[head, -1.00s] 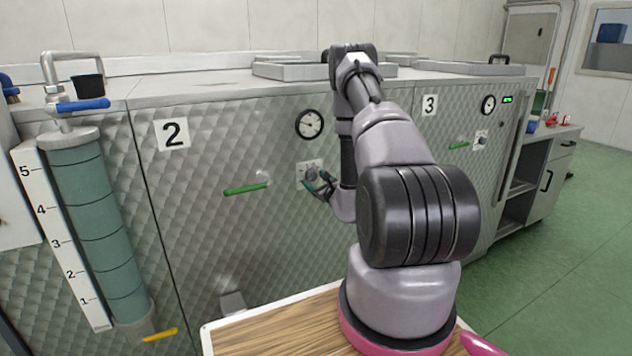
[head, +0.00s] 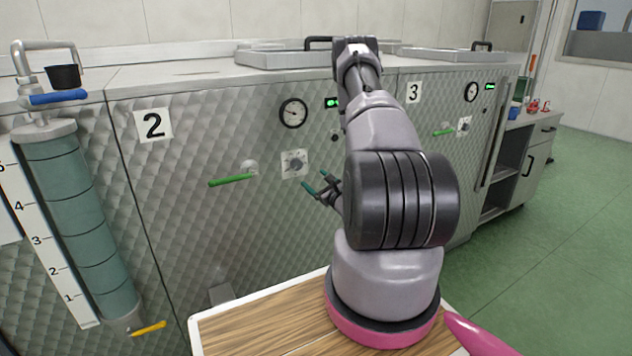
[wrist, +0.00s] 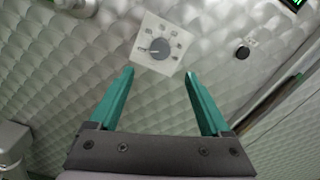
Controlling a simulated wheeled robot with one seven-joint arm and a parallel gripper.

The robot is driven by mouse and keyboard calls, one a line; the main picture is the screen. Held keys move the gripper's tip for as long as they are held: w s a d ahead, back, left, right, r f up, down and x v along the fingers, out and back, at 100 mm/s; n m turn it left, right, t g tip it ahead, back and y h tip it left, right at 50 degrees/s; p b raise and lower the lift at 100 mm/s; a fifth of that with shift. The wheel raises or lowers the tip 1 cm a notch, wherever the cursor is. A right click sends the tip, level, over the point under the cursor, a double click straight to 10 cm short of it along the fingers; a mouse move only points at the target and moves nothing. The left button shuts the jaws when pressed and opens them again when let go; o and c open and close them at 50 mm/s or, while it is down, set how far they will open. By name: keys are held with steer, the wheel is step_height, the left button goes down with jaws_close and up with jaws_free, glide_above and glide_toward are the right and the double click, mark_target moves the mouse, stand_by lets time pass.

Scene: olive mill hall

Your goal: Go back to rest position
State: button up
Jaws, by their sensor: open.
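My gripper (head: 317,187) is open and empty, with two green fingers. In the head view it stands in front of the quilted metal front of machine 2 (head: 225,215), just below and right of its dial knob (head: 294,164). In the wrist view the fingers (wrist: 160,88) are spread apart. The dial knob (wrist: 159,48), on a square white plate, shows beyond and between the fingertips, apart from them. My arm is folded, with the forearm raised, and hides part of the machine front.
Machine 2 has a green lever (head: 231,180) left of the dial and a gauge (head: 293,113) above. Machine 3 (head: 478,140) stands to the right. A green sight tube (head: 78,215) stands at left. A wooden board (head: 265,328) lies below. Green floor (head: 560,230) is free at right.

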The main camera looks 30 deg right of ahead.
steer(key=w+a+r+n+g+y, duration=0.1)
steer(key=w+a+r+n+y, duration=0.1)
steer(key=a+r+n+y, duration=0.65)
steer(key=s+a+r+n+g+y, duration=0.4)
steer(key=a+r+g, duration=0.1)
steer(key=a+r, duration=0.3)
steer(key=s+a+r+n+g+y, duration=0.3)
steer(key=s+a+r+n+g, duration=0.15)
steer(key=a+r, duration=0.4)
steer(key=s+a+r+n+g+h, duration=0.1)
steer(key=s+r+n+g+h, duration=0.2)
steer(key=s, duration=0.4)
steer(key=s+a+r+n+g+h, duration=0.1)
steer(key=s+a+n+g+h, duration=0.1)
steer(key=s+n+g, duration=0.3)
steer(key=s+d+r+n+t+h, duration=0.2)
steer(key=s+d+r+t+h, duration=0.4)
steer(key=d+r+t+h, duration=0.1)
steer(key=shift+s+d+r+t+h, duration=0.35)
steer(key=shift+s+d+r+h, duration=0.1)
steer(key=shift+d+h, duration=0.65)
